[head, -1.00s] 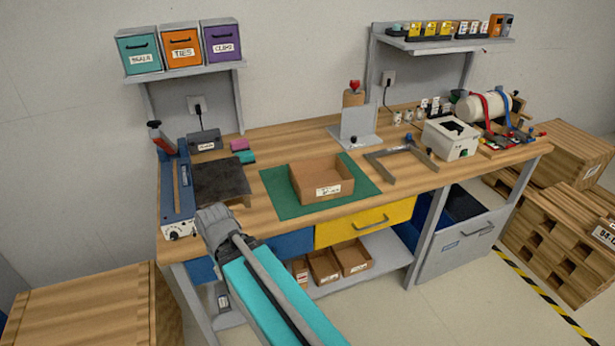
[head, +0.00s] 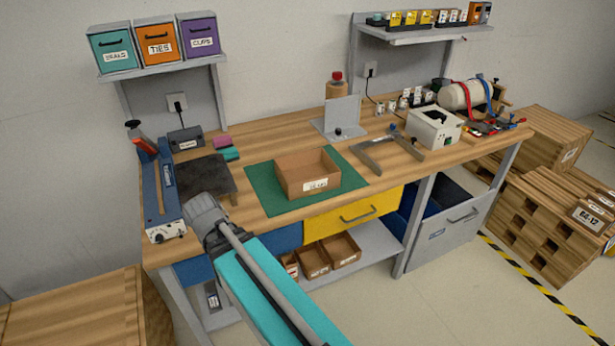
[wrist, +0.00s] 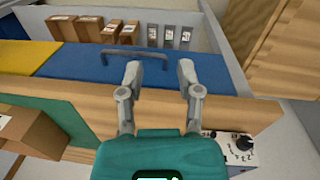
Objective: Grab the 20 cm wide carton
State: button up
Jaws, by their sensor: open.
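An open brown carton (head: 305,178) with a white label on its front sits on a green mat (head: 262,195) on the workbench. Part of it shows at the left edge of the wrist view (wrist: 28,135). Several smaller brown cartons (head: 314,261) stand on the bench's lower shelf and also show at the top of the wrist view (wrist: 91,28). No width can be read on any carton. My gripper (wrist: 160,75) is open and empty, over the bench's front edge by the blue drawer (wrist: 85,66), apart from the cartons. In the head view my arm hides its fingers.
A blue device with a dial (head: 165,205) and a dark plate (head: 206,178) are left of the mat. A metal bracket (head: 342,115) and grey frame (head: 385,152) are behind and right. Yellow (head: 352,212) and blue drawers are below the top.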

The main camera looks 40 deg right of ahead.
jog(key=w+d+m+h, duration=0.2)
jog(key=d+m, duration=0.1)
jog(key=d, duration=0.1)
jog(key=w+d+m+h+b, duration=0.1)
jog(key=w+d+m+h, duration=0.1)
jog(key=d, duration=0.3)
jog(key=w+d+r+m+g+h+b, duration=0.1)
jog(key=w+d+m+h, duration=0.1)
jog(key=w+d+m, duration=0.1)
jog(key=shift+w+d+m, duration=0.15)
jog(key=shift+d+m, duration=0.25)
jog(key=shift+d, duration=0.15)
jog(key=shift+w+d+m, duration=0.15)
jog(key=shift+d+m, duration=0.25)
jog(key=shift+d, duration=0.15)
jog(key=w+d+r+m+g+h+b, duration=0.1)
jog(key=w+d+r+m+h, duration=0.1)
jog(key=d+m, duration=0.3)
jog(key=w+d+r+m+g+h+b, duration=0.1)
jog(key=w+d+r+m+h, duration=0.2)
jog(key=d, duration=0.4)
jog(key=shift+r+m+g+h, duration=0.4)
jog(key=shift+r+m+h, duration=0.15)
jog(key=shift+m, duration=0.65)
jog(key=b, duration=0.3)
send_near(313, 179)
jog(key=x, duration=0.3)
jog(key=shift+w+d+f, duration=0.15)
jog(key=shift+f, duration=0.1)
jog(key=shift+d, duration=0.5)
